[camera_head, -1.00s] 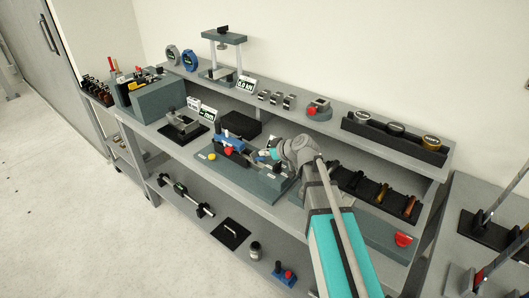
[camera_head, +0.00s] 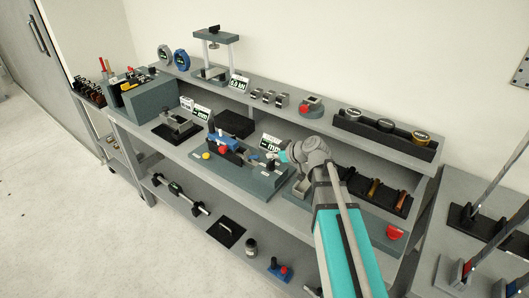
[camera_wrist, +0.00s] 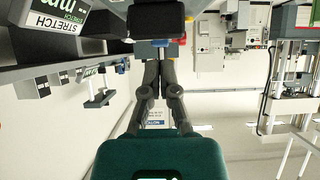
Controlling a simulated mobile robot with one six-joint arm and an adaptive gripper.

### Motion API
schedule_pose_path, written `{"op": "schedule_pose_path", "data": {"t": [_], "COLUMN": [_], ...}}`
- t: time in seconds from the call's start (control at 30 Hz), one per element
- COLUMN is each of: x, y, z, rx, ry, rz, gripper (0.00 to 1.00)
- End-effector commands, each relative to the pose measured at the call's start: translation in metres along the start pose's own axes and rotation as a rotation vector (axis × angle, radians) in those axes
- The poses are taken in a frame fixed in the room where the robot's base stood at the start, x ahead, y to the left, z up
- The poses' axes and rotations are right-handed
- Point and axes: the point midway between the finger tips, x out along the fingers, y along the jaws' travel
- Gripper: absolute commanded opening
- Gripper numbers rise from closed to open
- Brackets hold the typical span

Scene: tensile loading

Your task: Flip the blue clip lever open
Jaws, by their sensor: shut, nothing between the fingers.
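The blue clip lever (camera_head: 222,141) sits on the small test rig (camera_head: 250,179) on the middle of the bench. At this size I cannot tell its exact angle. My gripper (camera_head: 281,157) is to the right of the lever, above the right part of the rig and apart from the lever. In the wrist view my gripper (camera_wrist: 159,62) has its two dark fingers together, with nothing between them. A small blue part (camera_wrist: 160,43) shows just beyond the fingertips; I cannot tell whether it is the lever.
A display sign (camera_head: 271,144) stands behind the rig, close to my gripper. A yellow button (camera_head: 206,156) is at the rig's left end, and a black block (camera_head: 235,124) is behind it. A dark tool tray (camera_head: 376,190) is to the right. The upper shelf (camera_head: 330,112) runs behind.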

Motion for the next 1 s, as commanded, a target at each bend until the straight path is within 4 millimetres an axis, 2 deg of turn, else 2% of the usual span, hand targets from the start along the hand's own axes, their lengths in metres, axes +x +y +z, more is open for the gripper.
{"op": "schedule_pose_path", "data": {"t": [0.1, 0.3, 1.0], "x": [-0.014, -0.026, -0.029], "y": [0.001, 0.003, 0.003], "z": [0.004, 0.008, 0.01], "rx": [-0.001, -0.002, -0.002], "ry": [0.0, 0.001, 0.0], "rz": [-0.002, -0.003, -0.004], "gripper": [0.0, 0.0, 0.0]}}
